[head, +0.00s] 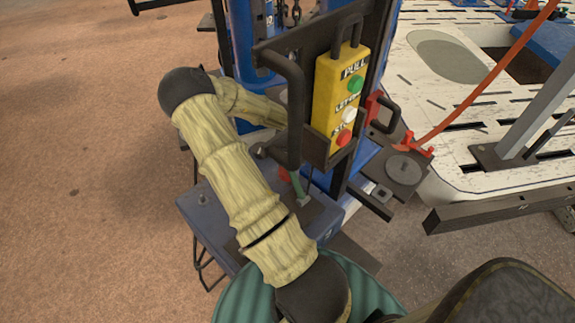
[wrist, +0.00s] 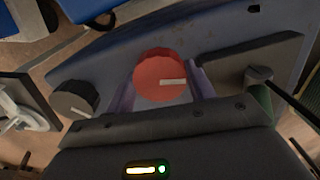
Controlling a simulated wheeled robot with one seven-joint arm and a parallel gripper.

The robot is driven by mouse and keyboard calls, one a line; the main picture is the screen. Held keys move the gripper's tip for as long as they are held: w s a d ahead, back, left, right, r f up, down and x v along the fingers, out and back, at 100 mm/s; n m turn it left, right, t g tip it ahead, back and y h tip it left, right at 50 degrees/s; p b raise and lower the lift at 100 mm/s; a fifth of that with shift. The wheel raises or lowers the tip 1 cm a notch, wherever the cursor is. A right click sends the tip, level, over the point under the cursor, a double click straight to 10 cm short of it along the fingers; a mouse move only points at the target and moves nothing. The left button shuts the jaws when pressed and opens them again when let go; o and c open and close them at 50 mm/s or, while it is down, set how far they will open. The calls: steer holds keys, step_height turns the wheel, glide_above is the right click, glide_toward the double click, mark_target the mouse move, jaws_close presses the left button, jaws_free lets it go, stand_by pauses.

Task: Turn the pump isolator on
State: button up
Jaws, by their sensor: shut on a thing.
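A red round knob (wrist: 160,73) with a white pointer mark sits on the blue box (wrist: 95,62) in the wrist view. Its pointer lies nearly level and points right. I take this knob to be the pump isolator; no label on it can be read. My gripper (wrist: 163,86) is shut on it, with one purple finger at each side. In the head view, a bit of red that looks like the same knob (head: 284,174) shows at the blue box below the black handle. My gripper is hidden there behind my arm and the handle.
A black knob (wrist: 74,99) is left of the red one. A dark plate with a bolt-like stud (wrist: 258,76) is to the right, beside a green cable. A yellow push-button pendant (head: 340,95) and a black handle (head: 293,110) stand close to my forearm. A slotted white bench (head: 480,110) is at right.

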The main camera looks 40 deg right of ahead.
steer(key=o, duration=1)
steer(key=b, duration=0.3)
steer(key=shift+f+n, duration=0.25)
steer(key=shift+n, duration=0.15)
steer(key=n+b, duration=0.2)
steer(key=b, duration=0.7)
steer(key=shift+r, duration=0.1)
